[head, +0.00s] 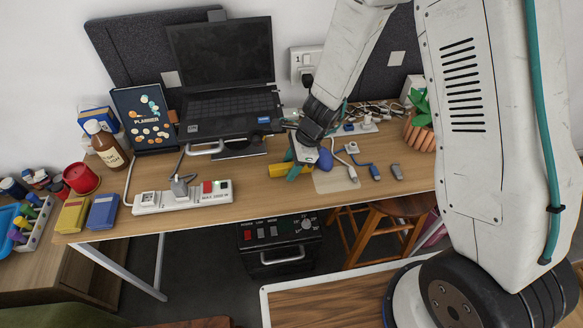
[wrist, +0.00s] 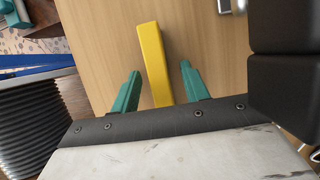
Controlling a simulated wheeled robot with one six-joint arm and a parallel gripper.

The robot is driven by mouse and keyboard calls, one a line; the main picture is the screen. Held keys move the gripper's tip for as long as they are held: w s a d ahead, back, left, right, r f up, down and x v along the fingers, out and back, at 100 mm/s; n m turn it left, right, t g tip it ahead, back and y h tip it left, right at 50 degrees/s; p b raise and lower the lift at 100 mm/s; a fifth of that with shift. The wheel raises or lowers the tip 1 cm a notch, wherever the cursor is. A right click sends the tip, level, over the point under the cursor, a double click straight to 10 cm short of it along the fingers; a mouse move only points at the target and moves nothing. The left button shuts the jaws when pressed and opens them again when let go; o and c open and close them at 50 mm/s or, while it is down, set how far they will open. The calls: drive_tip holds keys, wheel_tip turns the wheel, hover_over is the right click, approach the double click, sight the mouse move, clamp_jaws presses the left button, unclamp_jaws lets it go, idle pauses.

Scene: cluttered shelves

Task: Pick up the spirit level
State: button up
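The spirit level appears as a plain yellow bar (wrist: 152,55) in the wrist view, lying on the wooden desk. Its yellow end also shows in the head view (head: 277,170), left of my gripper near the desk's front edge. My gripper (wrist: 159,72) is open, with one teal finger on each side of the bar and a gap on both sides. In the head view my gripper (head: 294,166) is low over the desk and hides part of the level. The near end of the bar is hidden by the gripper body in the wrist view.
A laptop (head: 222,65) stands behind. A white power strip (head: 180,199) lies to the left. A blue rounded object (head: 324,160) sits close right of my gripper, with cables and a grey plug (head: 397,172) beyond. A potted plant (head: 419,129) is at the right.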

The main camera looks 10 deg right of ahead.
clamp_jaws()
drive_tip(key=shift+r, duration=0.15)
